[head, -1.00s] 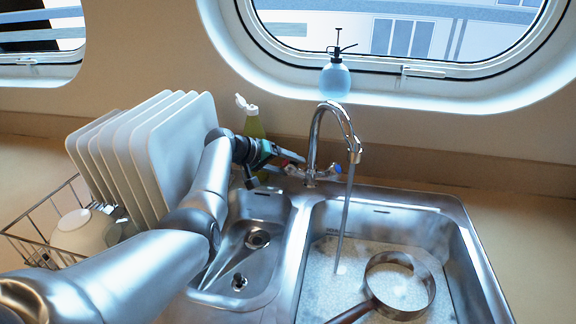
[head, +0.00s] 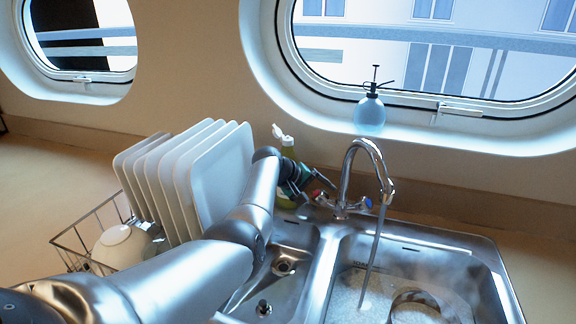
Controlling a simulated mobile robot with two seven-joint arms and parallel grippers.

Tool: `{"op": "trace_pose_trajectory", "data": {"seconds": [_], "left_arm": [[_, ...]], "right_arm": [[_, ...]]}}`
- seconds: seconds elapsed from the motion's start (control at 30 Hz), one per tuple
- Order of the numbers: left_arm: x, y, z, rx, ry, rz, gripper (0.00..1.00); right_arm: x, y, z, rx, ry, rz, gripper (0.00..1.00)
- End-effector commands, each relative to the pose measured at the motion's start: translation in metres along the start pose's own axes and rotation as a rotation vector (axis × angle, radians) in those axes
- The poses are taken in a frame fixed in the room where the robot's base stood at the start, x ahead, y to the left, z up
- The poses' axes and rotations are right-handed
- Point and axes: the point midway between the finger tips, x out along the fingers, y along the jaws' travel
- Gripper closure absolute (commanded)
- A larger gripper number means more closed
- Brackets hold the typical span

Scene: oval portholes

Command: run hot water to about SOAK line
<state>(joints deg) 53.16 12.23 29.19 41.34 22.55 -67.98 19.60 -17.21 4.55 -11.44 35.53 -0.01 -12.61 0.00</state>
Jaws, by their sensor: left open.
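The chrome tap (head: 362,165) stands behind the sink, and a stream of water (head: 373,245) runs from its spout into the right basin (head: 420,262). Pale, foamy-looking water lies there around a round pan (head: 418,297), cut off by the lower picture edge. Faint lettering shows on the basin's back wall, too small to read surely. The tap has a red-marked handle (head: 320,196) on the left and a blue-marked one (head: 367,203) on the right. My left gripper (head: 322,190) is open at the red-marked handle; I cannot tell whether it touches. My right gripper is out of view.
White plates (head: 222,170) stand in a wire rack (head: 68,245) left of the sink, with a bowl (head: 118,247). A green bottle (head: 288,148) stands behind my left gripper. A blue spray bottle (head: 369,115) is on the sill. The small left basin (head: 285,266) looks empty.

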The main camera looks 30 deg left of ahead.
Motion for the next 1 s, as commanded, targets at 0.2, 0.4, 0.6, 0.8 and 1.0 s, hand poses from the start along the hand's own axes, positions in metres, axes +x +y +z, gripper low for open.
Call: {"op": "trace_pose_trajectory", "data": {"seconds": [0.2,0.4,0.6,0.8,1.0], "left_arm": [[0.002,0.0,0.001,-0.171,-0.002,-0.076,0.16],[-0.024,0.003,-0.001,-0.176,0.002,-0.079,0.16],[-0.049,0.004,-0.001,-0.175,0.0,-0.078,0.16],[-0.078,0.006,-0.001,-0.174,0.002,-0.078,0.16],[-0.111,0.009,-0.002,-0.172,0.003,-0.077,0.16]], "right_arm": [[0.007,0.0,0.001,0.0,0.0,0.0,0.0],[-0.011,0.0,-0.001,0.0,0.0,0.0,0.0],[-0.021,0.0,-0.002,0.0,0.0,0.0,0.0],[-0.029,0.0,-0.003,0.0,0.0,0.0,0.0],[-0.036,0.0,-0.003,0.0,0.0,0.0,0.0]]}}
